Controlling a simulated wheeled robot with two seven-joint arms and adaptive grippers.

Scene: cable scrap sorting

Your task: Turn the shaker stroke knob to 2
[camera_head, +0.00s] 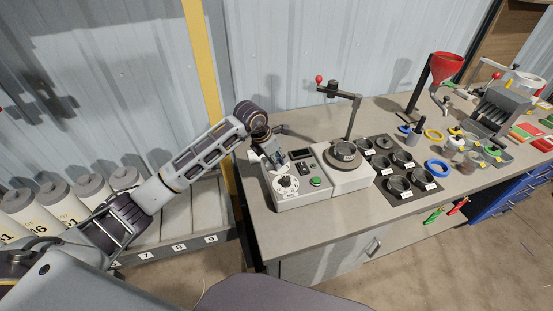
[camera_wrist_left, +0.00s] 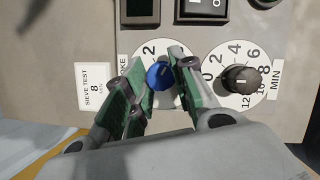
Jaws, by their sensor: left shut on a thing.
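The shaker control panel (camera_head: 301,198) is the grey front box of the shaker on the bench. The blue stroke knob (camera_wrist_left: 158,75) sits on a white dial (camera_wrist_left: 149,48) where the figure 2 shows above it; the rest of the scale is hidden by the fingers. Which mark the knob points to I cannot tell. My left gripper (camera_wrist_left: 160,84) has its green-padded fingers on either side of the knob and is shut on it. In the head view my left gripper (camera_head: 273,153) reaches down onto the panel and covers the knob. My right gripper is not in view.
A black timer knob (camera_wrist_left: 240,80) on a numbered dial sits close to the right finger. A green button (camera_head: 316,182) and a small display (camera_head: 301,154) are on the panel. The sieve shaker (camera_head: 342,153) and a tray of black cups (camera_head: 398,184) stand to the right.

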